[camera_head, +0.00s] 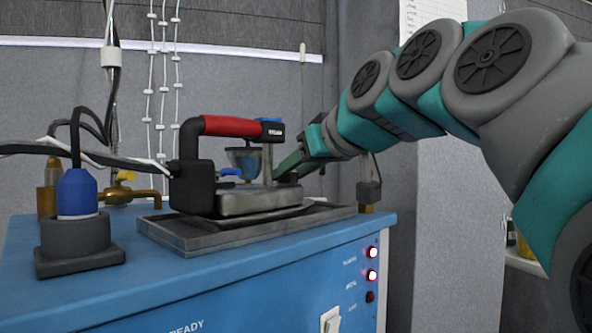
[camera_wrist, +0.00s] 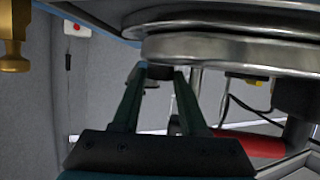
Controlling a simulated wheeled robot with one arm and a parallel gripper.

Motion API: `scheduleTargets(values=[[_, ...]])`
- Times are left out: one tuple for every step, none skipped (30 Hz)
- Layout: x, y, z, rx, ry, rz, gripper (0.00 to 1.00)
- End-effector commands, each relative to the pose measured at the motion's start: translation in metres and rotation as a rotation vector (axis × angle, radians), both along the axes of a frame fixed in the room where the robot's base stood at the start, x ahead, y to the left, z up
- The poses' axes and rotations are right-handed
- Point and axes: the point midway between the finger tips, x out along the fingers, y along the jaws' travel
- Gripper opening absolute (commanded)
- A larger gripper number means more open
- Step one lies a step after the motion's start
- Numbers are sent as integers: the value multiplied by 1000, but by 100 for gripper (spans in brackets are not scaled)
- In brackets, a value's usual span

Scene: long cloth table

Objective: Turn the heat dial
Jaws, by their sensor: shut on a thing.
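The iron has a red handle (camera_head: 232,126) and a silver body (camera_head: 245,201), and rests on a metal tray (camera_head: 190,241) on the blue station. A clear bluish round part (camera_head: 245,158) sits under the handle. My gripper (camera_head: 278,172) reaches in from the right, low behind the iron's front post. In the wrist view my gripper (camera_wrist: 161,73) has its two dark green fingers closing around a small dark piece, which looks like the heat dial (camera_wrist: 160,71), against the silver metal. The dial's markings do not show. The red handle is also in the wrist view (camera_wrist: 245,144).
A blue plug (camera_head: 76,192) in a grey base stands at the left of the station (camera_head: 170,290). A brass tap (camera_head: 130,192) and dark cables are behind it. The tray and iron leave little room around my fingers.

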Motion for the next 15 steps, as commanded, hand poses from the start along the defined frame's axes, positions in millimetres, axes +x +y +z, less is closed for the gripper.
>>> scheduleTargets(values=[[-1,0,1,0,-2,-5,0],[-1,0,1,0,-2,-8,0],[-1,0,1,0,-2,-10,0],[-1,0,1,1,-2,-12,0],[-1,0,1,1,-2,-13,0],[-1,0,1,1,-2,-13,0],[-1,0,1,0,-1,-14,0],[-1,0,1,1,-2,-13,0],[0,0,1,1,-2,-13,0],[-1,0,1,1,-1,-13,0],[-1,0,1,1,-1,-13,0],[-1,0,1,1,-1,-13,0],[-1,0,1,1,-1,-13,0],[-1,0,1,1,-1,-13,0],[-1,0,1,1,-1,-13,47]])
